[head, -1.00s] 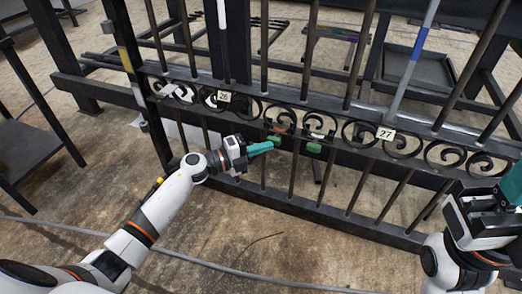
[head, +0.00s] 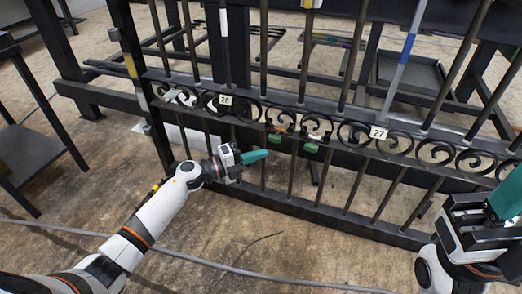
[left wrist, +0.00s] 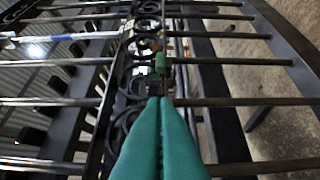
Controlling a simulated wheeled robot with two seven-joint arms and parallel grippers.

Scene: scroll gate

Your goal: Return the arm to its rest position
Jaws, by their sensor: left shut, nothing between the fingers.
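My left arm reaches in from the left in the head view. My left gripper (head: 254,156) has teal fingers that are shut with nothing between them, in front of the gate's lower bars and apart from the scrolls. In the left wrist view its fingers (left wrist: 160,135) lie together and point at the gate. My right gripper (head: 496,210) shows at the right edge in the head view, with part of a teal finger visible. Whether it is open or shut cannot be made out.
The black scroll gate (head: 300,204) spans the view, with tags 26 (head: 225,99) and 27 (head: 379,132). Green-ended clamps (head: 312,147) hang at its scroll band. A dark shelf (head: 30,150) stands at left. A grey cable (head: 200,263) crosses the open floor.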

